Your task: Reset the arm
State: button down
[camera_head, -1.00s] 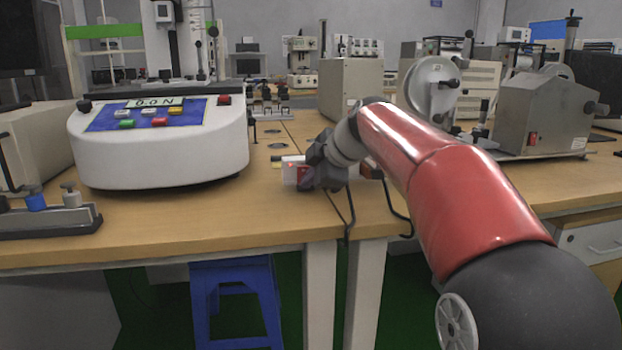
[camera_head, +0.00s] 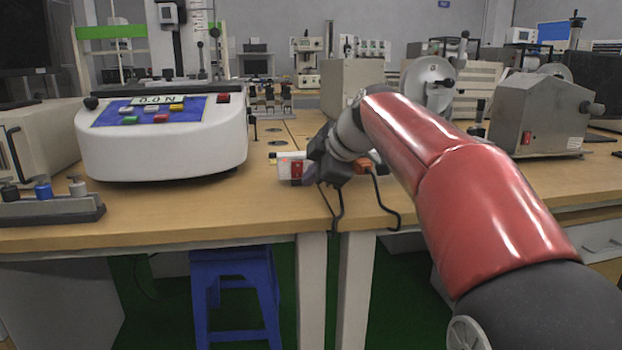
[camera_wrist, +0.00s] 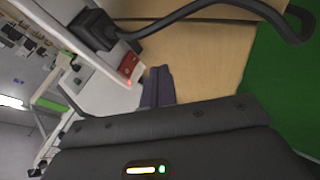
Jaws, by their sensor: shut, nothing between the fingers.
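My arm with its red link (camera_head: 470,190) reaches from the lower right of the head view over the table front. My gripper's fingers show in the wrist view (camera_wrist: 157,86), dark, pressed together and empty. In the head view the dark wrist and gripper body sit just above the wooden table's front edge, and the fingertips are hard to make out. A white power strip with a red switch (camera_head: 297,170) lies directly beyond my gripper and is partly hidden by it. In the wrist view the strip (camera_wrist: 100,62) runs close beside the fingers; I cannot tell whether they touch.
A white tester with a blue panel (camera_head: 160,140) stands left on the wooden table (camera_head: 230,215). A small fixture with knobs (camera_head: 50,208) sits at the front left. A grey machine (camera_head: 540,112) stands right. Black cables hang near my gripper. A blue stool (camera_head: 235,280) is below.

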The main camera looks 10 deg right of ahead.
jog(key=v, duration=0.7)
jog(key=s+f+m+g+h+p, duration=0.1)
jog(key=s+f+m+p, duration=0.3)
jog(key=s+f+m, duration=0.4)
jog(key=s+f+m+g+h+p, duration=0.1)
jog(key=s+f+m+h+p, duration=0.2)
jog(key=s+f+m, duration=0.6)
jog(key=s+f+p, duration=0.1)
jog(key=s, duration=0.8)
jog(key=shift+s+d+m+h, duration=0.25)
jog(key=shift+d+m+h, duration=0.05)
jog(key=shift+d, duration=0.05)
jog(key=shift+f, duration=0.15)
